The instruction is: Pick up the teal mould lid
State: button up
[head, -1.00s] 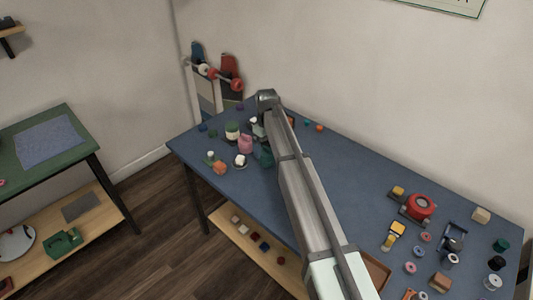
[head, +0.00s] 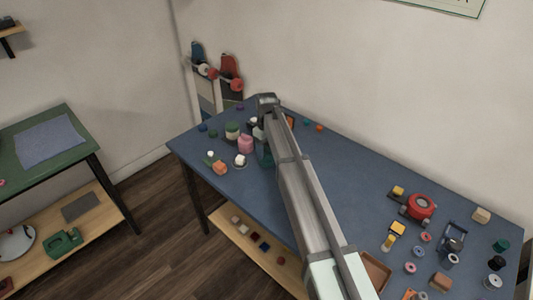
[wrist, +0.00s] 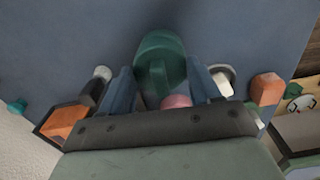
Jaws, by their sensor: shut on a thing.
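The teal mould lid (wrist: 160,62) is a rounded dark teal piece with a raised ridge. In the wrist view it sits between the two blue fingers of my gripper (wrist: 160,78), which is shut on it. In the head view, a sliver of dark teal (head: 264,156) shows at the left side of my arm, next to the pink container. My arm hides most of the gripper there. I cannot tell whether the lid is clear of the table.
A pink container (head: 245,145) and a green-and-cream jar (head: 232,130) stand close left of my arm on the blue table (head: 340,170). An orange block (head: 220,168) lies near the front edge. The table's middle, right of my arm, is clear.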

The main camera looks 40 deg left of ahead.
aim_at(266, 148)
notch_tip(266, 148, up, 9)
jog(key=shift+r, duration=0.1)
notch_tip(266, 148, down, 2)
jog(key=shift+s+d+f, duration=0.1)
jog(key=shift+s+f, duration=0.05)
jog(key=shift+f, duration=3.15)
jog(key=shift+f, duration=0.15)
dwell(0.4)
jog(key=o, duration=1.3)
jog(key=shift+o, duration=0.2)
jog(key=shift+r, duration=3.5)
